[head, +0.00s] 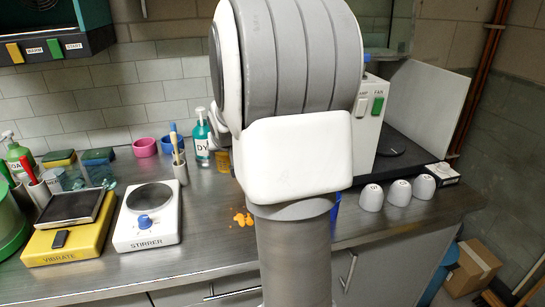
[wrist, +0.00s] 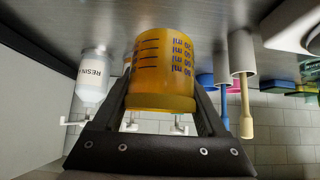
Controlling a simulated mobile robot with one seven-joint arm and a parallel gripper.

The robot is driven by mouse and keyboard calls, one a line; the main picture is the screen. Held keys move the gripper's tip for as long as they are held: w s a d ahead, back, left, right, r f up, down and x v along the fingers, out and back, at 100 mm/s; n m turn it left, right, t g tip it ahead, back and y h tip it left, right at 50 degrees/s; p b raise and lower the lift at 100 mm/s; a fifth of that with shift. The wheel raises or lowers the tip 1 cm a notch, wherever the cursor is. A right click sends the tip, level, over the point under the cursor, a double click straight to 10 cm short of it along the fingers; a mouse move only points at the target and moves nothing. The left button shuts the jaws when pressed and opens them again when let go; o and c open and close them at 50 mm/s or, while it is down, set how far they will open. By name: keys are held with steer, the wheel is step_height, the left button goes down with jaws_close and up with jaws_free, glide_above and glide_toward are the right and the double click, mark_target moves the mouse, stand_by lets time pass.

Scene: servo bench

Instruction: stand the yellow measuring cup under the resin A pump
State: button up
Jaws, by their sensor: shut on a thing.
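The yellow measuring cup (wrist: 163,70), amber and see-through with blue ml marks, sits between the fingers of my gripper (wrist: 162,78), which is shut on it. The wrist view is upside down, with the bench at the top; I cannot tell whether the cup touches the bench.
A green DYE bottle (head: 202,138) and a stick holder (head: 180,168) stand left of my arm. Orange bits (head: 243,219) lie on the bench. The stirrer (head: 148,215) and vibrate plate (head: 70,225) are at left, upturned white cups (head: 398,192) at right.

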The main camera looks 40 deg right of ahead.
steer(key=d, duration=0.6)
steer(key=w+d+f, duration=0.1)
steer(key=d, duration=1.1)
steer(key=shift+w+d+f+p, duration=0.2)
steer(key=shift+w+f+p, duration=0.05)
steer(key=shift+f+p, duration=0.15)
step_height(320, 180, down, 5)
steer(key=shift+r+b, duration=0.1)
steer(key=shift+b, duration=0.5)
steer(key=shift+d+f, duration=0.15)
steer(key=shift+f, duration=0.05)
steer(key=shift+f, duration=0.15)
steer(key=o, duration=1.4)
steer(key=shift+o, duration=0.2)
